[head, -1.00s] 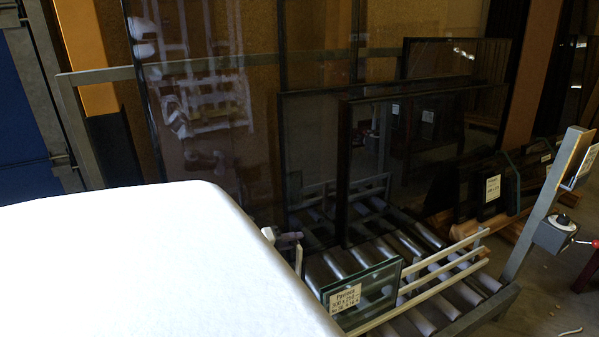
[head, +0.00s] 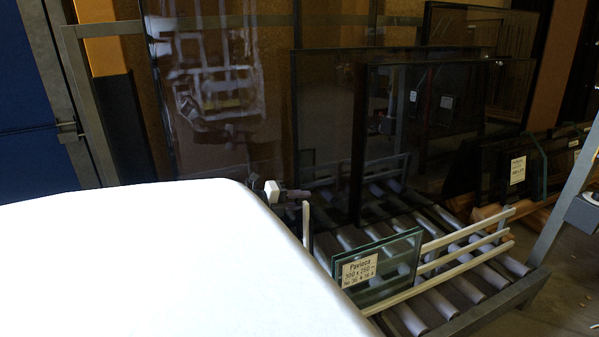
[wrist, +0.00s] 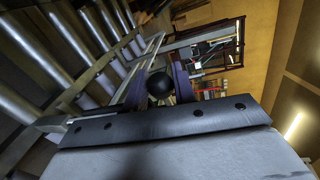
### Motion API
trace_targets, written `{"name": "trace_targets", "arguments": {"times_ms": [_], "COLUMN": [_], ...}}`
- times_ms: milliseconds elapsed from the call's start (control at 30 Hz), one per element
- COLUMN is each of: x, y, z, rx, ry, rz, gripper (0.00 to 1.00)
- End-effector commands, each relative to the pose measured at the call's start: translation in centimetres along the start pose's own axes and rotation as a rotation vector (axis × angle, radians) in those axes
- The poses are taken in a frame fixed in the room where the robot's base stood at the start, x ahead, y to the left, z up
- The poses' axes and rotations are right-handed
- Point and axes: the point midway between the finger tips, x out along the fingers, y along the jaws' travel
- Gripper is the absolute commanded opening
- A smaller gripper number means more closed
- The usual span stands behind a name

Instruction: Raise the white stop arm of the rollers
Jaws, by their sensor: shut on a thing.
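In the wrist view, my gripper (wrist: 160,92) is shut on a round black knob (wrist: 160,84), with a dark purple finger on each side. What the knob is fixed to is hidden. In the head view, a short, upright white bar (head: 306,223) at the left edge of the rollers (head: 352,238) looks like the stop arm. Its lower end is hidden by a large white surface in the foreground. Small white and grey parts (head: 290,194) sit just left of its top; I cannot tell whether they are my gripper. The rollers also show in the wrist view (wrist: 60,55).
A small glass stack with a label (head: 360,269) stands at the rollers' front. A white railing (head: 465,267) runs along their right side. Large dark glass panes (head: 420,140) stand behind. A grey post (head: 565,195) rises at the right, with some bare floor beside it.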

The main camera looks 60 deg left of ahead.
Motion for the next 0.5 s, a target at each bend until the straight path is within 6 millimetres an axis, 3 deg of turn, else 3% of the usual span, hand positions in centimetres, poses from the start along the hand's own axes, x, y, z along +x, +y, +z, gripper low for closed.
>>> {"name": "trace_targets", "arguments": {"times_ms": [400, 433, 500], "x": [0.53, 0.53, 0.48], "y": [-0.17, -0.16, -0.15], "z": [-0.22, -0.21, -0.19], "rx": [-0.002, -0.002, -0.002], "ry": [0.011, 0.011, 0.010], "rz": [-0.003, -0.003, -0.003], "gripper": [0.00, 0.28, 0.37]}}
